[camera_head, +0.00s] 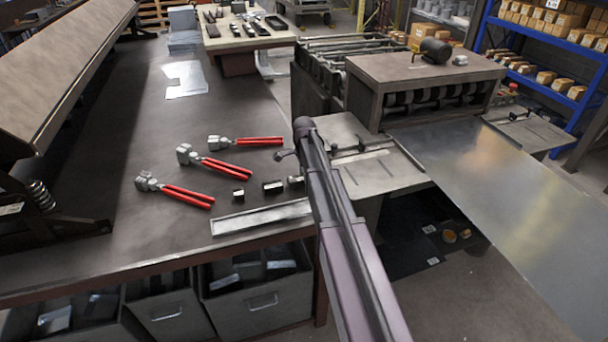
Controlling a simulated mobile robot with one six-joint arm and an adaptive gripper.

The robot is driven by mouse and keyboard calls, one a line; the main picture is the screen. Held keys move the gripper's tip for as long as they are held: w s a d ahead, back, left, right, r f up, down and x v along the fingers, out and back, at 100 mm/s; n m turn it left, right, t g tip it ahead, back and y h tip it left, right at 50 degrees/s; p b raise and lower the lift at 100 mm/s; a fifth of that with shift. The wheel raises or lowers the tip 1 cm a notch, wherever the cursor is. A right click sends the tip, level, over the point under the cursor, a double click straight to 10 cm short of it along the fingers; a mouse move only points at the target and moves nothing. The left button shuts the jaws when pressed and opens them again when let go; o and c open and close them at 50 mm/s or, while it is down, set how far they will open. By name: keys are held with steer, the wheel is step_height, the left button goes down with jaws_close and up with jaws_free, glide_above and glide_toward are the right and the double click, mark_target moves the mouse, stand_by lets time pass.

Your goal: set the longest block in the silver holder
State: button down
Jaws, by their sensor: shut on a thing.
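Several small blocks stand in a row on the dark bench. The left one, a short dark block (238,195), looks shortest. A wider dark block (273,187) is to its right. A greyer block (295,182) lies against the edge of my arm in the picture, and its full length cannot be judged. A long, shallow silver holder (250,221) lies in front of the blocks near the bench's front edge; its right end meets my arm in the picture. No block shows in its visible part.
Three red-handled pliers (228,165) lie behind and left of the blocks. A large machine (425,75) with a metal sheet (500,180) stands to the right. A long sloped dark machine (60,75) borders the left. The bench's back middle is mostly clear.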

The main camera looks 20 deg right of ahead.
step_height(320, 180, up, 9)
steer(key=p, duration=0.8)
steer(key=shift+f, duration=0.2)
steer(key=shift+d, duration=0.1)
